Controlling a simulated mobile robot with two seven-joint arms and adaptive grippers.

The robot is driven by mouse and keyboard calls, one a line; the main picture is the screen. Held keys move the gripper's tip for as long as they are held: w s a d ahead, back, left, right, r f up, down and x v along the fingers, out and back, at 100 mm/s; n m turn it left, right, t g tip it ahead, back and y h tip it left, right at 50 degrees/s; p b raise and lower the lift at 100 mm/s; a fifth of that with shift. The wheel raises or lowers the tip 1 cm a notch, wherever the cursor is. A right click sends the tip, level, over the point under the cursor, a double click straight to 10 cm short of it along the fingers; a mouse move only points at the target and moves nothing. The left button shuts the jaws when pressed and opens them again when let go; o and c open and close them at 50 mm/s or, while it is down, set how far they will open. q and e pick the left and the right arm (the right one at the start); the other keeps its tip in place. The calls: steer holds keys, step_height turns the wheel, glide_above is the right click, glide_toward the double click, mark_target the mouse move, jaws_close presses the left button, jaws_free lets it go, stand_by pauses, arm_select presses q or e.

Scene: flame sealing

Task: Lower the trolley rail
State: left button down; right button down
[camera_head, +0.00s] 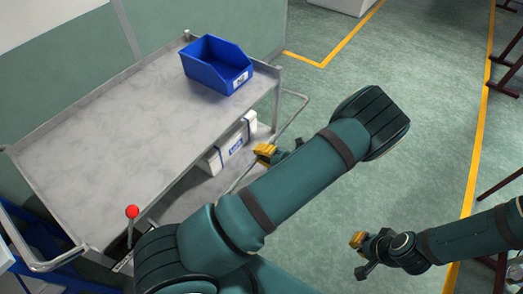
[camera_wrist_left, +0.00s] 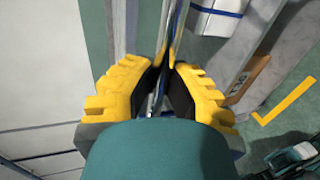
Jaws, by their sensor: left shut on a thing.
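The grey metal trolley (camera_head: 100,130) stands at the left of the head view, its top shelf level. A thin rail (camera_head: 240,178) shows along its near long side, below the top shelf and partly hidden by my left arm. My left gripper (camera_head: 266,152) is at this rail, beyond my forearm. In the left wrist view my left gripper (camera_wrist_left: 165,85) has its yellow fingers closed around a narrow metal bar (camera_wrist_left: 179,30), which appears to be the rail. My right gripper (camera_head: 358,242) is low at the right, away from the trolley; its finger opening is unclear.
A blue bin (camera_head: 215,66) stands on the top shelf, and a white box (camera_head: 228,143) on the lower shelf. A lever with a red knob (camera_head: 132,211) stands at the trolley's near side. Green floor (camera_head: 430,90) with yellow lines is clear to the right.

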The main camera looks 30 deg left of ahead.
arm_select(q)
steer(key=shift+r, duration=0.25)
steer(key=c, duration=0.9)
jaws_free()
steer(key=shift+w, duration=0.1)
steer(key=shift+c, duration=0.2)
steer(key=v, duration=1.2)
steer(key=shift+r, duration=0.15)
